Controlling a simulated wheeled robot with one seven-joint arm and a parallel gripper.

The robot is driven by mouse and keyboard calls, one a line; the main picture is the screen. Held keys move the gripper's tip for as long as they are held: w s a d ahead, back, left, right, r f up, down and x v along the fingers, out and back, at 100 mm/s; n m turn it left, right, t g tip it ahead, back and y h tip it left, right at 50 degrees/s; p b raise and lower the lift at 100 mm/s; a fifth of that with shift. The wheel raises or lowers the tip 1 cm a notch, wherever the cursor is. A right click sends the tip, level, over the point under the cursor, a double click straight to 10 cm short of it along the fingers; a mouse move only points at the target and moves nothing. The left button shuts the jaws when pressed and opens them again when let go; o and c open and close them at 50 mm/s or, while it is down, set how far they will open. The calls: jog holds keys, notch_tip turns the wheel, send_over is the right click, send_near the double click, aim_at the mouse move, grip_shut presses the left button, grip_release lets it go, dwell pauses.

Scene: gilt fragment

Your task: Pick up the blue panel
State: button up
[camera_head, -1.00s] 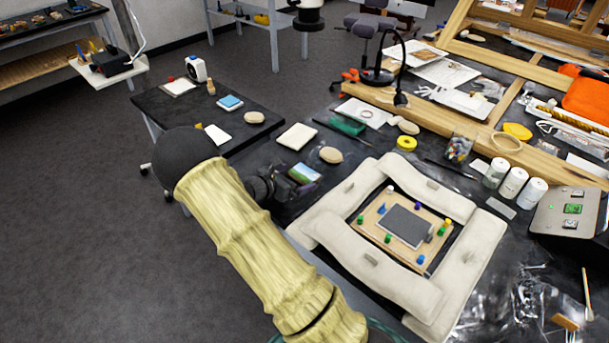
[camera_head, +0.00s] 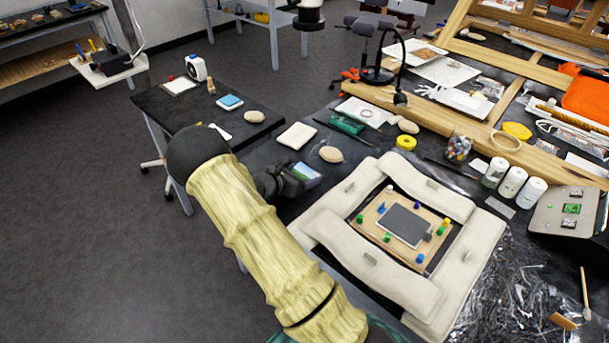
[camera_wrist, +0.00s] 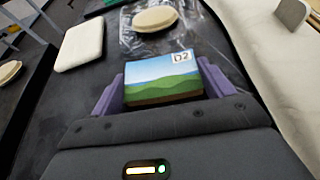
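A small panel (camera_wrist: 162,80) painted with blue sky and green hills, marked D2, sits between the two purple fingers of my gripper (camera_wrist: 160,92) in the wrist view. The fingers meet its left and right edges, so my gripper looks shut on it. In the head view the panel (camera_head: 307,174) shows at the tip of my gripper (camera_head: 290,180), over the left part of the dark workbench. Its underside is hidden. A smaller light-blue square (camera_head: 230,102) lies on the black side table (camera_head: 185,110), apart from my gripper.
A pale padded frame (camera_head: 340,235) around a board with a grey plate (camera_head: 405,224) lies right of my gripper. A cream pad (camera_head: 297,136) and an oval beige piece (camera_head: 331,154) lie just behind. White jars (camera_head: 512,182) stand farther right. Dark floor (camera_head: 90,240) is free at left.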

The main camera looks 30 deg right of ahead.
aim_at(301, 176)
notch_tip(301, 176, up, 10)
dwell(0.7)
dwell(0.4)
